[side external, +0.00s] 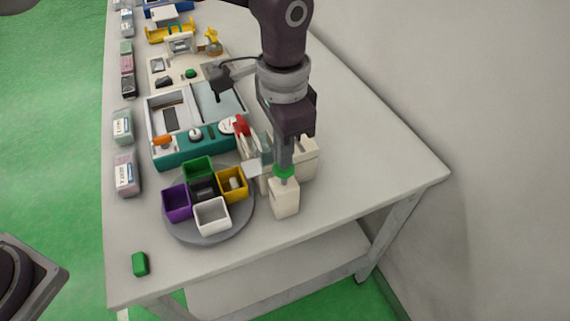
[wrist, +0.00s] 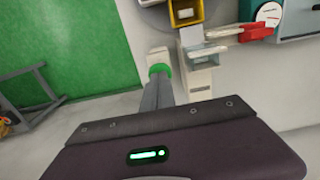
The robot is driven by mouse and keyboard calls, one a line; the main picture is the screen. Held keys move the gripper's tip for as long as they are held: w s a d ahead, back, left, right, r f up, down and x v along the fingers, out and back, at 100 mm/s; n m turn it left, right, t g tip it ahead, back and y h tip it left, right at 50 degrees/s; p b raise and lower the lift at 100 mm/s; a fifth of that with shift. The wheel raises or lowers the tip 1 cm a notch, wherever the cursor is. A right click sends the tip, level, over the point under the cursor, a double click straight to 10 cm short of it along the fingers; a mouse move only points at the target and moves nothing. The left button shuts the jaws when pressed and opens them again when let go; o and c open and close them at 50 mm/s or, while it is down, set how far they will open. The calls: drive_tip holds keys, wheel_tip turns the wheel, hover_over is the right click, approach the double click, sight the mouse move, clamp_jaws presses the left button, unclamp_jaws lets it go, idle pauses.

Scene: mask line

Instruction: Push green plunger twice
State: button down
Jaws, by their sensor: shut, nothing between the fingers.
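The green plunger (side external: 285,171) sits on top of a cream block (side external: 284,198) near the front right of the table. My gripper (side external: 284,163) is shut and empty, pointing down right over the plunger. Its fingertips appear to meet the green top, but I cannot tell whether they press it. In the wrist view the green plunger (wrist: 161,71) shows as a green ring just beyond the tips of my gripper (wrist: 160,82), which hides part of it. The cream block (wrist: 158,55) shows behind it.
A round grey turntable (side external: 185,230) with coloured bins stands left of the block. A cream dispenser with a red lever (side external: 242,125) and a teal machine (side external: 192,148) stand behind. A green piece (side external: 140,263) lies at front left. The table's right side is clear.

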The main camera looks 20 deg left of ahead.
drive_tip(key=shift+f, duration=1.6)
drive_tip(key=shift+r, duration=2.05)
drive_tip(key=shift+r, duration=2.55)
